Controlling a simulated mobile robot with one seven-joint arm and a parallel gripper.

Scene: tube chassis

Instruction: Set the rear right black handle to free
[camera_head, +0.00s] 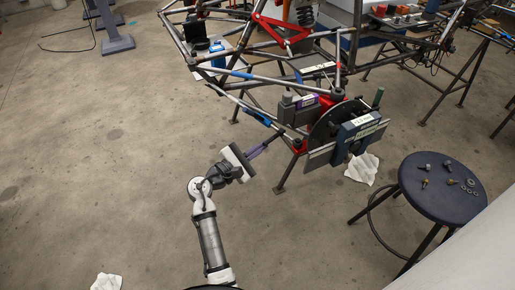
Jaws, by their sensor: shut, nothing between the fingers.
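My gripper (268,143) reaches up and right from its white hand. Its fingers are shut, with their tips near the lower left of the red and grey hub assembly (303,118) at the chassis corner. The assembly holds a dark round disc (333,122) and a grey box with a purple label (305,101). A dark plate with a white label (361,132) is mounted across the disc. A dark green-grey handle (379,97) stands up at its right. I cannot tell which part is the rear right black handle, or whether my fingertips touch anything.
The tube chassis (240,76) spreads behind on metal stands. A round dark stool (442,188) with loose hardware stands at right. White cloths lie on the floor below the plate (362,169) and at lower left (106,282). The floor at left is mostly clear.

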